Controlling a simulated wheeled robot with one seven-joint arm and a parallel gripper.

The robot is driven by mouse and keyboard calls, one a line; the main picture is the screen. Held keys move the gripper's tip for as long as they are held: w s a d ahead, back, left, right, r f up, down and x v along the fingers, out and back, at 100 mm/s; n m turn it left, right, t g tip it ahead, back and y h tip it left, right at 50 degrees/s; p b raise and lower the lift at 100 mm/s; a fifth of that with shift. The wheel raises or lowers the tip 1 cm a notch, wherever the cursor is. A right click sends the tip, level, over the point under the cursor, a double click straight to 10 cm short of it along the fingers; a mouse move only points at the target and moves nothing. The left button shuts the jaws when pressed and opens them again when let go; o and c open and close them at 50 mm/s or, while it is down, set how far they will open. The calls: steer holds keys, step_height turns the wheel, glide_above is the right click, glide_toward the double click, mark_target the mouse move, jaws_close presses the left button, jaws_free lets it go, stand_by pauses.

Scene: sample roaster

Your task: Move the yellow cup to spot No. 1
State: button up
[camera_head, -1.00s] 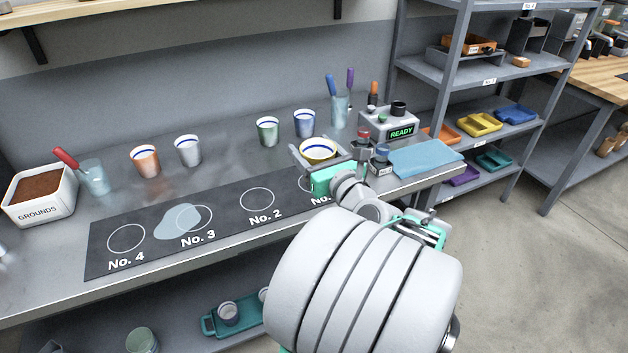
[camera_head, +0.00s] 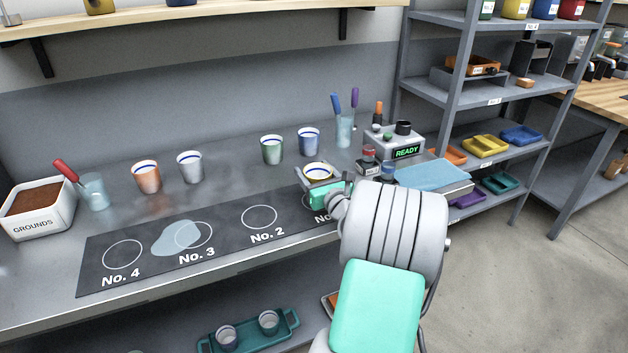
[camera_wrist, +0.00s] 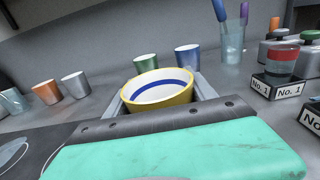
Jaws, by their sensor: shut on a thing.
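The yellow cup (camera_head: 317,171) is between the fingers of my gripper (camera_head: 318,177), near the right end of the dark mat. In the wrist view the yellow cup (camera_wrist: 160,90) looks upright, with a blue ring inside, and my gripper (camera_wrist: 163,96) has a finger on each side of it. Spot No. 1 is mostly hidden behind my gripper and arm; only part of its label (camera_head: 322,217) shows. I cannot tell whether the cup's base touches the mat.
Green (camera_head: 272,150) and blue (camera_head: 308,141) cups stand behind. Orange (camera_head: 147,177) and white (camera_head: 190,166) cups stand further left. Small labelled jars (camera_wrist: 282,66) and a READY device (camera_head: 397,145) are to the right. A wet patch (camera_head: 176,238) overlaps spot No. 3. Spot No. 2 (camera_head: 259,217) is bare.

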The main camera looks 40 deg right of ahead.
steer(key=shift+f, duration=0.7)
steer(key=shift+f, duration=0.2)
steer(key=o, duration=1.6)
steer(key=shift+s+r, duration=0.15)
steer(key=shift+r, duration=0.1)
steer(key=v, duration=1.2)
